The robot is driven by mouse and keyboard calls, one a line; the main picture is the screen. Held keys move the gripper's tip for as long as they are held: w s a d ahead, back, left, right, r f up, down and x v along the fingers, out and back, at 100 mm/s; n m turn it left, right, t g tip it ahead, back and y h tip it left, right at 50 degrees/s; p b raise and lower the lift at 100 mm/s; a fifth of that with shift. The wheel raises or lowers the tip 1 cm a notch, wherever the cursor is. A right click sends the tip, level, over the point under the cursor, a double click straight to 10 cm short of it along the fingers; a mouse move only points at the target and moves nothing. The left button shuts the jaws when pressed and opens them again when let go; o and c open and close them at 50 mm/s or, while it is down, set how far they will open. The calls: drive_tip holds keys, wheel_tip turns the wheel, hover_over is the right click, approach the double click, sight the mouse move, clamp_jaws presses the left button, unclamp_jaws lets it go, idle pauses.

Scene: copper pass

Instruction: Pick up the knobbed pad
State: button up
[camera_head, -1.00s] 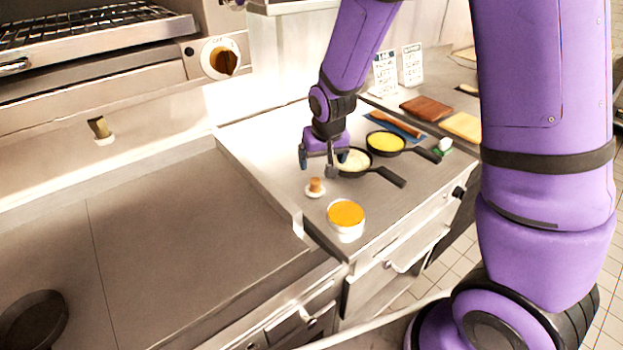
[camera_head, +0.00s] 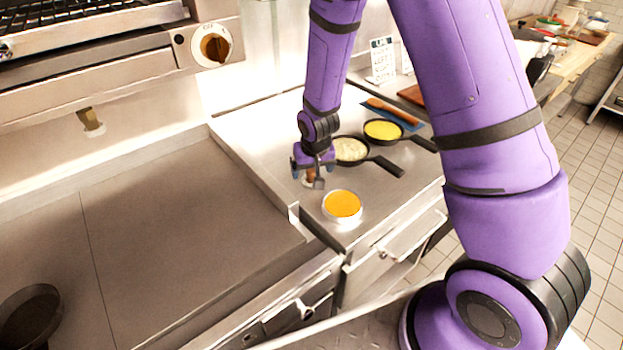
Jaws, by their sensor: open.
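The knobbed pad (camera_head: 307,183) is a small pale round disc with a brown upright knob. It lies on the steel counter (camera_head: 262,131), left of a white tub with orange contents. My gripper (camera_head: 308,179) points down over the pad, with one finger on each side of the brown knob as seen from here. The fingers are apart. The gripper hides much of the knob and part of the disc. I cannot tell whether a finger touches the knob.
The white tub (camera_head: 342,207) stands close to the right and nearer. A black pan with pale contents (camera_head: 350,150) and one with yellow contents (camera_head: 383,131) are behind, handles pointing right. A raised edge (camera_head: 255,172) borders the flat griddle (camera_head: 180,240) at left.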

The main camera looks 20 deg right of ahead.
sight(312, 170)
drive_tip(key=shift+x, duration=1.8)
drive_tip(key=c, duration=1)
